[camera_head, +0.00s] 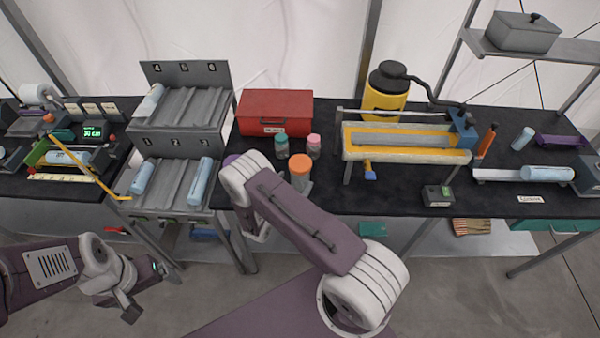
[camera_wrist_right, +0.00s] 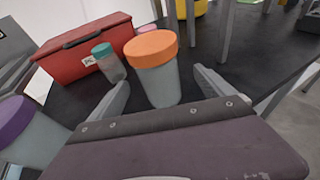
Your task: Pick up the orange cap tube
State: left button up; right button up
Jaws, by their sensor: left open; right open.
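The orange cap tube (camera_head: 300,172) stands upright on the black table, a grey-white body under a wide orange lid. In the right wrist view the orange cap tube (camera_wrist_right: 156,75) stands ahead of my open right gripper (camera_wrist_right: 162,92), in line with the gap between its two fingers. Nothing is held, and no contact with the tube shows. My left gripper (camera_head: 146,288) is open and empty, low at the left, in front of the table and away from the tube.
A purple-capped tube (camera_wrist_right: 25,135) stands left of my right gripper. A teal-capped jar (camera_head: 281,147) and a pink-capped jar (camera_head: 314,146) stand behind the orange one, before a red box (camera_head: 275,112). A yellow-framed stand (camera_head: 405,154) is to the right.

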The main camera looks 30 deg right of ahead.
jog(key=shift+w+d+f, duration=0.2)
jog(key=shift+w+d, duration=0.2)
jog(key=shift+d, duration=0.1)
jog(key=shift+w+d+r+p, duration=0.1)
jog(key=shift+w+d+p, duration=0.1)
jog(key=shift+d+p, duration=0.1)
jog(key=p+x, duration=0.1)
jog(key=x, duration=0.3)
jog(key=shift+w+a+r+p, duration=0.1)
jog(key=shift+r+p, duration=0.05)
jog(key=shift+p, duration=0.15)
jog(key=shift+w+d+f, duration=0.2)
jog(key=shift+w+d, duration=0.05)
jog(key=shift+s+a, duration=0.1)
jog(key=shift+a, duration=0.05)
jog(key=c, duration=1.4)
